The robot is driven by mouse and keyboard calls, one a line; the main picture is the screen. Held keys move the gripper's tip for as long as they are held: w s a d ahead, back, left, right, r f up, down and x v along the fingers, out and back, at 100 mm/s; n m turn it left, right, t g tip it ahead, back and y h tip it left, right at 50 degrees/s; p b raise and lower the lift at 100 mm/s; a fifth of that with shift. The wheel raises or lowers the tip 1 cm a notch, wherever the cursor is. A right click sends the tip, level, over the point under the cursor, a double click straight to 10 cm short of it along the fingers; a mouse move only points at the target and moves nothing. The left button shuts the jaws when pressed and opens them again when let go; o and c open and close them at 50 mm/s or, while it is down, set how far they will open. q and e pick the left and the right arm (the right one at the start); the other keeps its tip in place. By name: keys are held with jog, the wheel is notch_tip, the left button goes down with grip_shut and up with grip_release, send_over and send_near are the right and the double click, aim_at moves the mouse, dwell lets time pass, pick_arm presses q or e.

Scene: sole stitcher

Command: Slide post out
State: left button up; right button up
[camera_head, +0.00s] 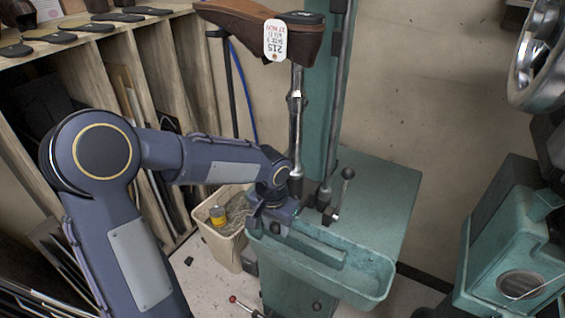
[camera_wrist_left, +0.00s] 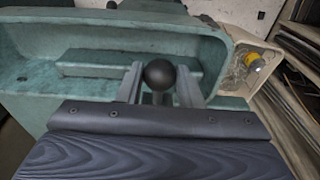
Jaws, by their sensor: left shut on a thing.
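A metal post (camera_head: 297,125) stands upright on the green stitching machine (camera_head: 385,200), with a brown shoe (camera_head: 265,32) with a white tag on its top end. My left gripper (camera_head: 277,212) is low, beside the foot of the post, above the green trough. In the left wrist view its two fingers (camera_wrist_left: 160,85) are on either side of a black ball knob (camera_wrist_left: 159,73) and shut on it. The knob is hidden by the gripper in the head view. My right gripper is not in view.
A second lever with a dark ball knob (camera_head: 348,173) stands right of the gripper. The green trough (camera_head: 375,288) lies in front. A cream bin (camera_head: 225,255) with a yellow can stands to the left. Wooden shelving (camera_head: 150,60) fills the left side, another green machine (camera_head: 510,250) the right.

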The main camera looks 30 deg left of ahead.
pick_arm(q)
jog(key=shift+s+a, duration=0.15)
jog(key=shift+s, duration=1.35)
jog(key=s+a+p, duration=0.1)
jog(key=s, duration=1.3)
jog(key=shift+p, duration=0.3)
jog(key=o, duration=1.2)
jog(key=shift+o, duration=0.2)
